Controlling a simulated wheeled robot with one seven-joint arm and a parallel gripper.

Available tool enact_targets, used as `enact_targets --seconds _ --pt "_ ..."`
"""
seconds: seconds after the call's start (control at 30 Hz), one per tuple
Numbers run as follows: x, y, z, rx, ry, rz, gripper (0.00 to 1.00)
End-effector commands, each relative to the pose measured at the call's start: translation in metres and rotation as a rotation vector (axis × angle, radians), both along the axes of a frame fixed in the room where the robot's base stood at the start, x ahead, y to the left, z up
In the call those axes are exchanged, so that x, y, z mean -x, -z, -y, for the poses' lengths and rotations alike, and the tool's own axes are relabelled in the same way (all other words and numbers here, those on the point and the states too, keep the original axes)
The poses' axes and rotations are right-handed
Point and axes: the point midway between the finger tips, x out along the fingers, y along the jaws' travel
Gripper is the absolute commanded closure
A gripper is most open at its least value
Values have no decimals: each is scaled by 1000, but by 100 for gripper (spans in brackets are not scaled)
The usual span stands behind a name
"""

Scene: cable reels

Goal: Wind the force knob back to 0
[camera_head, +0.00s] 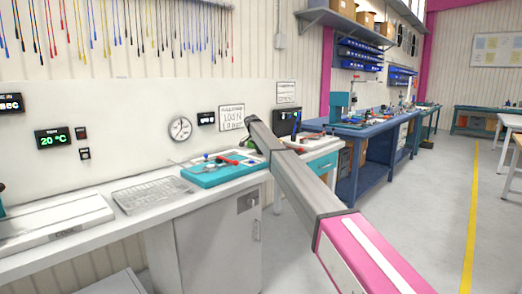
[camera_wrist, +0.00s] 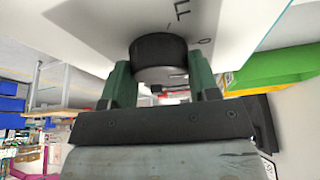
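In the wrist view, a round black knob (camera_wrist: 160,52) sits on a pale panel (camera_wrist: 90,25). Dark letters and a 0 mark are printed on the panel beside it. My gripper (camera_wrist: 161,75) has its two green fingers on either side of the knob, and both seem to touch its sides. The knob's pointer, if it has one, is not visible, so its setting cannot be read. In the head view, my arm reaches toward the bench by the wall; the gripper and knob are hidden or too small to make out there.
A teal tray (camera_head: 210,177) with small tools lies on the white bench, left of my arm. A wire rack (camera_head: 150,193) is further left. A dark boxy device (camera_head: 287,121) stands behind the arm.

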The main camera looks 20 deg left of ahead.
Motion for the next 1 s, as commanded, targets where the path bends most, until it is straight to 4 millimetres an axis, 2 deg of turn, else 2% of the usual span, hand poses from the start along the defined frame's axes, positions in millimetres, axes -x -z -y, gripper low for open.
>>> enact_targets --seconds 0.03,0.07,0.23,0.5,0.77,0.8,0.83,0.87,1.0 --pt "0 0 0 0 0 0 62" --pt "0 0 0 0 0 0 69" --pt "0 0 0 0 -14 0 69" --pt "0 0 0 -2 -136 1 68" --pt "0 -1 0 -1 -141 0 68" --pt "0 -1 0 0 -141 0 35" --pt "0 -1 0 0 -141 0 25" --pt "0 -1 0 0 -140 0 20" --pt "0 -1 0 0 -140 0 20"
